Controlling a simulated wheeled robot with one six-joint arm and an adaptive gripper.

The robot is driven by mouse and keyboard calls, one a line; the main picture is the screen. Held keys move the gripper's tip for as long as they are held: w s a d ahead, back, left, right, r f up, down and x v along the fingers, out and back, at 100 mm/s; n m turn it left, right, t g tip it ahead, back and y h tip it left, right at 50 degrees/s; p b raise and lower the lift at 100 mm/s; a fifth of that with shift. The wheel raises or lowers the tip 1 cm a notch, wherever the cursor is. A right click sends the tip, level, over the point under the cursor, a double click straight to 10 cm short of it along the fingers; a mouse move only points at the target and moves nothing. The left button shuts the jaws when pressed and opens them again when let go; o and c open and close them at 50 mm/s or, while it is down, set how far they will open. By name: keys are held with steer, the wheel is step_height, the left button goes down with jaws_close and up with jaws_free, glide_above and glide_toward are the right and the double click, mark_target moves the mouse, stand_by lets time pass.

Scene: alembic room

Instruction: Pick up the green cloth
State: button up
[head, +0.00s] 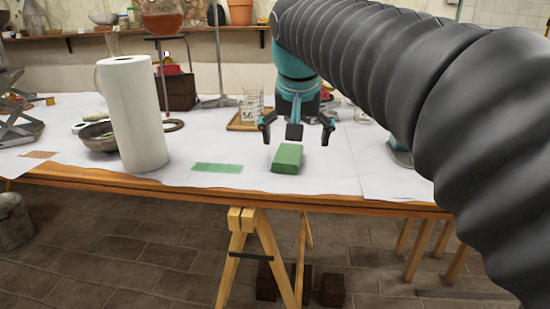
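The green cloth (287,158) looks like a thick folded block. It lies on the white table covering near the front edge, right of the picture's centre. My gripper (296,135) is above it and seems slightly behind it, pointing down with its two fingers spread wide. Nothing is between the fingers, and they look apart from the cloth. The exact height of the gripper over the cloth is hard to tell from this view.
A flat green patch (217,168) lies left of the cloth. A paper towel roll (136,115) stands farther left, beside a bowl (97,137). A glass beaker (249,112) on a wooden tray (237,124) is behind. The covering right of the cloth is clear.

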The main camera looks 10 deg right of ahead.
steer(key=w+a+r+m, duration=0.1)
steer(key=w+a+r, duration=0.15)
steer(key=w, duration=0.45)
steer(key=b, duration=0.2)
glide_above(288, 154)
steer(key=s+a, duration=0.2)
steer(key=shift+m+h, duration=0.3)
steer(key=f, duration=0.6)
steer(key=shift+w+d+f, duration=0.2)
steer(key=shift+d+f, duration=0.05)
steer(key=shift+f, duration=0.05)
steer(key=x, duration=0.2)
steer(key=b+x, duration=0.1)
steer(key=x, duration=0.1)
steer(key=shift+s+d+f, duration=0.1)
steer(key=shift+d+f, duration=0.05)
steer(key=shift+d, duration=0.25)
steer(key=shift+w+f, duration=0.2)
steer(key=shift+f, duration=0.25)
steer(key=c, duration=1.2)
